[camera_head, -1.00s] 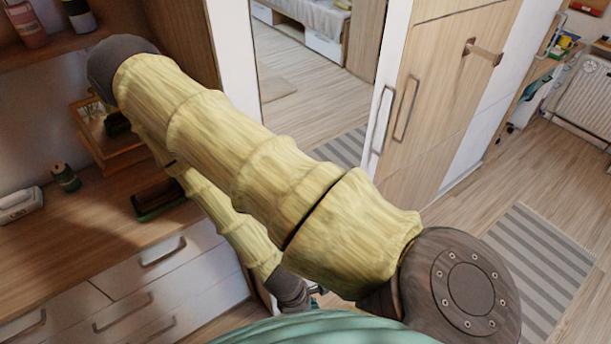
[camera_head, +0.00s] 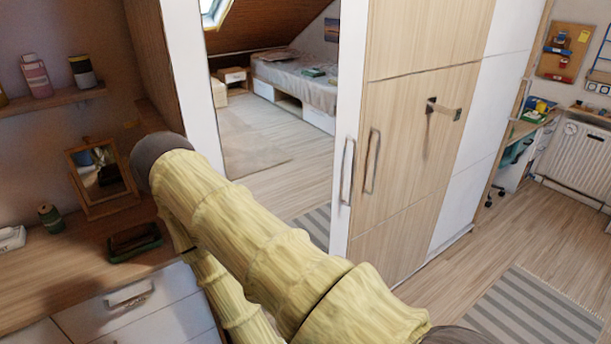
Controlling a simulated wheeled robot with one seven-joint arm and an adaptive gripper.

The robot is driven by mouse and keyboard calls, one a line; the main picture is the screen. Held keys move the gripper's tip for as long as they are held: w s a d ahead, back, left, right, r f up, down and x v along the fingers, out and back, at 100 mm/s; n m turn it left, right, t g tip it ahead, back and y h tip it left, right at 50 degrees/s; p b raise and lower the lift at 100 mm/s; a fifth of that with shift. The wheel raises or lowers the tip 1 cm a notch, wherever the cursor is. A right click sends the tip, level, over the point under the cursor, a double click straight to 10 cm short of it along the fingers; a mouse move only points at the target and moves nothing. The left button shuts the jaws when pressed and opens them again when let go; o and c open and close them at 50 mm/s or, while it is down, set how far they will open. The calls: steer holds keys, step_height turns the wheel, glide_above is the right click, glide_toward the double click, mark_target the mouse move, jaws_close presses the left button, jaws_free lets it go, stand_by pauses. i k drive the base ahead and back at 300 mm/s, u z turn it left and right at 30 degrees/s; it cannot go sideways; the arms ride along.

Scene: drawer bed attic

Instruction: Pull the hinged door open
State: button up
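A wardrobe front stands in the middle of the head view. Its wooden door panel (camera_head: 405,130) has a vertical metal handle (camera_head: 372,160) near its left edge and looks shut. Just left of it, a white-framed panel (camera_head: 275,150) has its own vertical handle (camera_head: 347,170). It shows a room with a bed, and I cannot tell whether it is a mirror or an opening. The frames do not settle which of these is the task's door. My yellow arm crosses the lower middle, in front of the wardrobe. My gripper is out of view.
A wooden counter (camera_head: 80,265) with white drawers stands at left, holding a small framed mirror (camera_head: 100,175) and a green jar (camera_head: 50,218). A bracket (camera_head: 443,109) sticks out from the wardrobe. A striped rug (camera_head: 535,315) and open floor lie at right, near a radiator (camera_head: 580,165).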

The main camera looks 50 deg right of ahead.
mark_target(269, 92)
steer(key=u, duration=2)
steer(key=i, duration=0.85)
steer(key=z, duration=3.95)
steer(key=i, duration=1)
